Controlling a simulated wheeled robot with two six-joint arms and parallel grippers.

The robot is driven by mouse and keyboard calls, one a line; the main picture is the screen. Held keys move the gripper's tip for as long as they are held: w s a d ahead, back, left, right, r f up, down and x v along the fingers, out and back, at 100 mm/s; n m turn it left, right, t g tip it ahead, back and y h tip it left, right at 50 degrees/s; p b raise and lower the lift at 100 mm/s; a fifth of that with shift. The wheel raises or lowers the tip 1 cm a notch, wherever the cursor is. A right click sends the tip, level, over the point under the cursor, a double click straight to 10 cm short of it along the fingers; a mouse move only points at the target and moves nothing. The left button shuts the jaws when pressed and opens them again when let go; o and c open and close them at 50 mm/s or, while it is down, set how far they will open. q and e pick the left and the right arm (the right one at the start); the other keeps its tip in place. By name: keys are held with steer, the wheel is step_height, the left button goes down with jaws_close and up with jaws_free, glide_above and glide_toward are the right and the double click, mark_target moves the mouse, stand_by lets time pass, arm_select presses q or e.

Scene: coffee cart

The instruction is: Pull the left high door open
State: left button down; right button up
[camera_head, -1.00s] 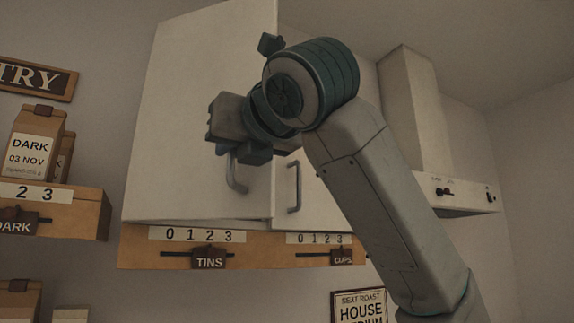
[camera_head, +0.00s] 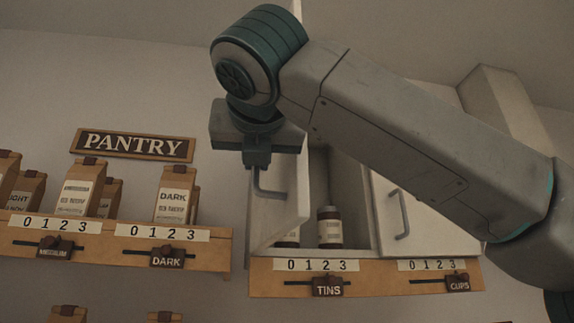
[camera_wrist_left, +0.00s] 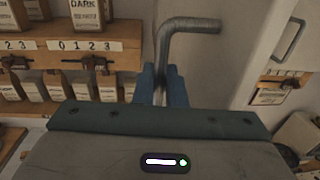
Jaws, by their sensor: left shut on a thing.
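The left high door (camera_head: 285,218) is white and stands swung out from the cabinet, seen at a steep angle. Its grey bar handle (camera_head: 268,191) is on its outer face and also shows in the left wrist view (camera_wrist_left: 190,25). My left gripper (camera_head: 257,163), on the arm that comes in from the right of the head view, is at the handle. In the wrist view its blue-green fingers (camera_wrist_left: 165,88) are shut around the handle's bar. The arm hides the door's upper part. My right gripper is not in view.
Jars (camera_head: 330,228) stand inside the opened cabinet. The right high door (camera_head: 425,222) is shut, with its own handle (camera_head: 400,215). A label board (camera_head: 368,283) runs below. A pantry shelf with coffee bags (camera_head: 175,195) is to the left. A range hood (camera_head: 500,95) is at the right.

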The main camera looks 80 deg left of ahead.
arm_select(q)
steer(key=shift+s, duration=0.4)
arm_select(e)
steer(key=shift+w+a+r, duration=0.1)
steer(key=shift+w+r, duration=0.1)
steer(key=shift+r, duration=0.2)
arm_select(q)
steer(key=c, duration=1.6)
jaws_free()
steer(key=shift+c, duration=0.2)
